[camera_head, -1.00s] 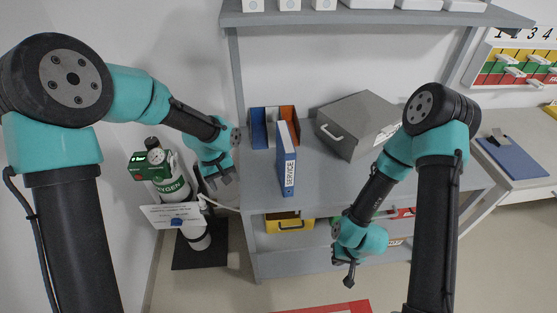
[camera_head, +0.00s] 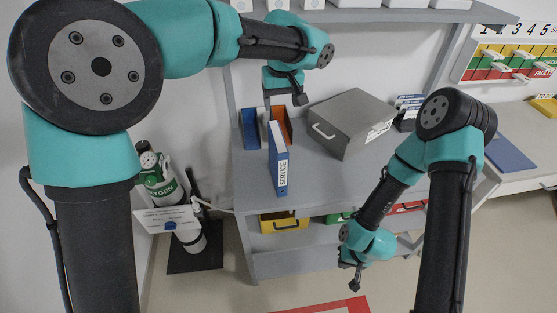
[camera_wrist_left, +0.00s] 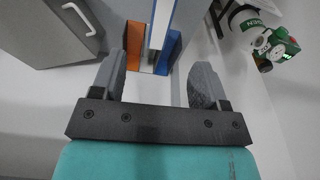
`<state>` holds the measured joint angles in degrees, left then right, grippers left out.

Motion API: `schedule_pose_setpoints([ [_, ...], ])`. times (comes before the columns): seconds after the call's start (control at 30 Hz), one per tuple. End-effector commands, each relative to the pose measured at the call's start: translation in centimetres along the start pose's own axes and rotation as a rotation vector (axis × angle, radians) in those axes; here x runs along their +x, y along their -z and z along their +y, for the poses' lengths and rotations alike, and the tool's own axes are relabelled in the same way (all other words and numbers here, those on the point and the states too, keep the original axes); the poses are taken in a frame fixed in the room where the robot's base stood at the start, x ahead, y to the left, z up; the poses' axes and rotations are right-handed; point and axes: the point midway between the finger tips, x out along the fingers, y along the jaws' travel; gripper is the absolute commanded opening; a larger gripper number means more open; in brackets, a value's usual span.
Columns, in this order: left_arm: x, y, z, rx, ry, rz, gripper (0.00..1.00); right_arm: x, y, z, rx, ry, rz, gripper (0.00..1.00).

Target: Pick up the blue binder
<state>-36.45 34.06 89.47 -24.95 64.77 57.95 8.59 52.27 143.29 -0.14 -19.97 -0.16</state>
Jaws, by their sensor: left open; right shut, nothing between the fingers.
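A blue binder with a white "SERVICE" label (camera_head: 280,165) stands upright near the front of the grey bench. Behind it stand a second blue binder (camera_head: 250,128) on the left and an orange one (camera_head: 285,125) on the right. My left gripper (camera_head: 285,100) is open above and behind the binders, pointing down, and holds nothing. In the left wrist view, the orange item (camera_wrist_left: 148,36) and blue item (camera_wrist_left: 173,46) show beyond the open fingers, with a long blue-and-white piece (camera_wrist_left: 162,20) above. My right gripper (camera_head: 356,277) is shut and empty, low in front of the bench.
A grey case with a handle (camera_head: 350,125) stands right of the binders. A shelf (camera_head: 380,15) with white boxes hangs above. A yellow bin (camera_head: 285,222) sits on the lower shelf.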

Motion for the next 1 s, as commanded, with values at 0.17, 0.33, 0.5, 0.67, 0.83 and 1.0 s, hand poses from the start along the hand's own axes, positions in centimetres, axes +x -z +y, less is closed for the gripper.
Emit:
schedule_pose_setpoints([
  [0.17, 2.2, 0.0, -0.1, 0.0, 0.002, -0.004, 0.68, 0.0, 0.0, 0.0, 0.0, 0.0, 0.0, 0.0],
  [0.33, 5.2, -0.1, -0.1, 0.001, 0.003, -0.004, 0.68, 0.0, 0.0, 0.0, 0.0, 0.0, 0.0, 0.0],
  [0.5, 8.1, 0.0, -0.1, 0.0, 0.002, -0.004, 0.68, 0.0, 0.0, 0.0, 0.0, 0.0, 0.0, 0.0],
  [0.67, 10.6, 0.0, -0.1, 0.0, 0.002, -0.003, 0.68, 0.0, 0.0, 0.0, 0.0, 0.0, 0.0, 0.0],
  [0.83, 11.9, 0.0, -0.1, 0.0, 0.001, -0.002, 0.68, 0.0, 0.0, 0.0, 0.0, 0.0, 0.0, 0.0],
  [1.0, 12.0, 0.0, -0.1, 0.0, 0.0, -0.001, 0.68, 0.0, 0.0, 0.0, 0.0, 0.0, 0.0, 0.0],
])
